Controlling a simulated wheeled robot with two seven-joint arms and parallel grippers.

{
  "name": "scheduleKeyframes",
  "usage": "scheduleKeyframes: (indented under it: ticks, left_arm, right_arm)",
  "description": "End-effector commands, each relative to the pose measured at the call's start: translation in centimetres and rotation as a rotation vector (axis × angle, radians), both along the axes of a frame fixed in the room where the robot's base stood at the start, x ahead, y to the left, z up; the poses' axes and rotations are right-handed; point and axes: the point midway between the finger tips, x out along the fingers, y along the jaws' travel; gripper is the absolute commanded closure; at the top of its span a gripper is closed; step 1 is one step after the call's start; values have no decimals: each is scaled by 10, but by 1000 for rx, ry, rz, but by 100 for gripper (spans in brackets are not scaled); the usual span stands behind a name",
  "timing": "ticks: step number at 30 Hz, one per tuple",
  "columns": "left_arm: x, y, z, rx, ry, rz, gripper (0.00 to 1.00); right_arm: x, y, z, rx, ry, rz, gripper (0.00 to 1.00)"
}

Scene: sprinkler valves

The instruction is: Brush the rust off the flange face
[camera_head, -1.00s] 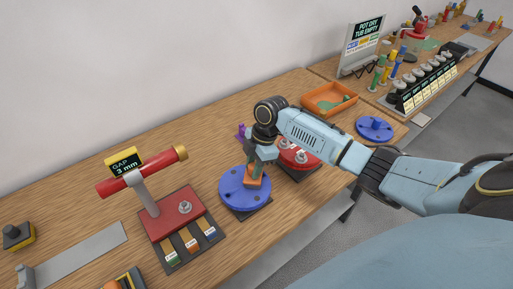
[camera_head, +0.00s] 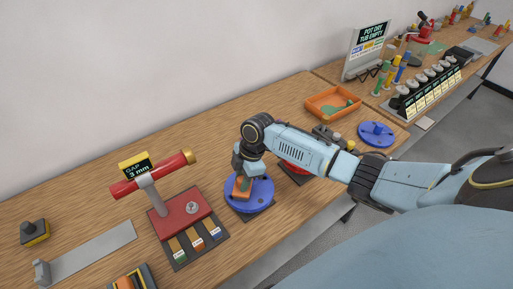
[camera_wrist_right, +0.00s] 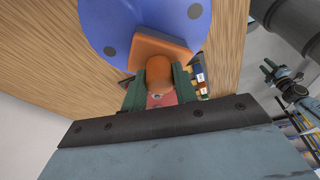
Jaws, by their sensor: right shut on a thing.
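The blue round flange (camera_head: 262,198) lies flat on a dark mat on the wooden bench, with dark bolt holes in its face. My right gripper (camera_head: 244,173) is over the flange, shut on an orange brush (camera_head: 242,188). The brush is at the left part of the flange face; I cannot tell whether it touches. In the right wrist view the brush's rounded handle (camera_wrist_right: 159,70) sits between the green fingers, and its block overlaps the flange (camera_wrist_right: 110,25). I cannot make out any rust.
A red valve stand (camera_head: 185,215) with a "GAP 3 mm" sign (camera_head: 135,165) stands left of the flange. A red part (camera_head: 292,168) is partly hidden behind my arm. Another blue flange (camera_head: 376,133) and an orange tray (camera_head: 333,101) are to the right. Bare bench lies behind.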

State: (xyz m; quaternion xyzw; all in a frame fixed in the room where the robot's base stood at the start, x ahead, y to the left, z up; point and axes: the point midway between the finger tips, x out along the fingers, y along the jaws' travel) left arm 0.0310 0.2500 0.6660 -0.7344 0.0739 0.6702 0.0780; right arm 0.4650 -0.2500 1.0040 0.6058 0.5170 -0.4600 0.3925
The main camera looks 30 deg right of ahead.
Motion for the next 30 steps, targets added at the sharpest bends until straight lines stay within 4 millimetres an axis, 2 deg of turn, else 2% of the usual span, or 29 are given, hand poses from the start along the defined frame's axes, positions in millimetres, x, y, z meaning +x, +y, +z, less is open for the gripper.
scheduleKeyframes:
  ticks: [20,24,30]
  left_arm:
    - [1,0,-3,0,-1,0,64]
    - [1,0,6,0,-1,0,64]
    - [1,-1,10,0,-2,0,64]
  right_arm:
    - [-1,-65,0,-3,1,-5,93]
    - [1,-62,26,-4,-3,1,93]
    - [3,-59,41,-2,-2,6,93]
